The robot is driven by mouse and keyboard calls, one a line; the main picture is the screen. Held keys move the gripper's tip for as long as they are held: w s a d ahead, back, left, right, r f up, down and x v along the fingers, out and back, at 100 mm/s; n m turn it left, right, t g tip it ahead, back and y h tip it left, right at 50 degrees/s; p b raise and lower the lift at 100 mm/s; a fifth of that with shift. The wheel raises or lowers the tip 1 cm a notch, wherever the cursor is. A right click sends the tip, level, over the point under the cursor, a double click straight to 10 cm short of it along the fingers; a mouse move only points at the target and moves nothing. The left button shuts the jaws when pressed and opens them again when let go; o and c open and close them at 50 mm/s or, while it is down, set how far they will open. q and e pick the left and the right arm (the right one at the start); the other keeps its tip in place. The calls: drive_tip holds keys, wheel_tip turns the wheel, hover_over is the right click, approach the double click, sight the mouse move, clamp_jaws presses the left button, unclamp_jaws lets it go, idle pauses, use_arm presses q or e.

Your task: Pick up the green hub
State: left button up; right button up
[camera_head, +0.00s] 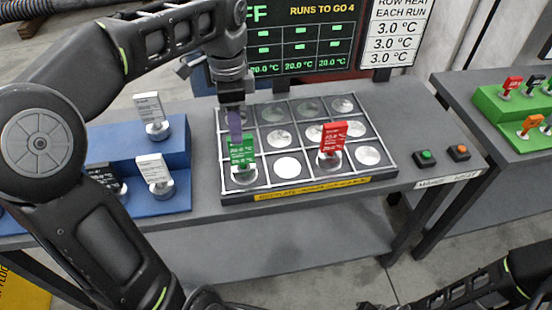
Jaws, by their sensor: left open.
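The green hub (242,152) has a green label plate upright on a round metal base. It stands in the front-left cell of a gridded tray (310,187) on the grey bench. My left gripper (235,128) points down right at the top of the green plate, overlapping its upper edge in this view. It is open; I cannot tell whether its fingers are around the plate or just behind it. The finger gap is seen nearly edge-on. My right arm shows at the bottom right, but its gripper is not in view.
A red-labelled hub (331,140) stands in another tray cell to the right. A green button (425,158) and an orange button (459,152) are at right. A screen (303,45) stands behind the tray.

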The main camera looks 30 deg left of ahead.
sight(241, 148)
use_arm(q)
drive_tip(key=shift+w+d, duration=0.2)
drive_tip(key=shift+s+a, duration=0.1)
drive_tip(key=shift+f, duration=1.35)
drive_tip(key=shift+d+f+p, duration=0.2)
drive_tip(key=shift+f+p, duration=0.25)
drive_tip(key=shift+f, duration=2.15)
clamp_jaws()
drive_tip(key=shift+r, duration=0.1)
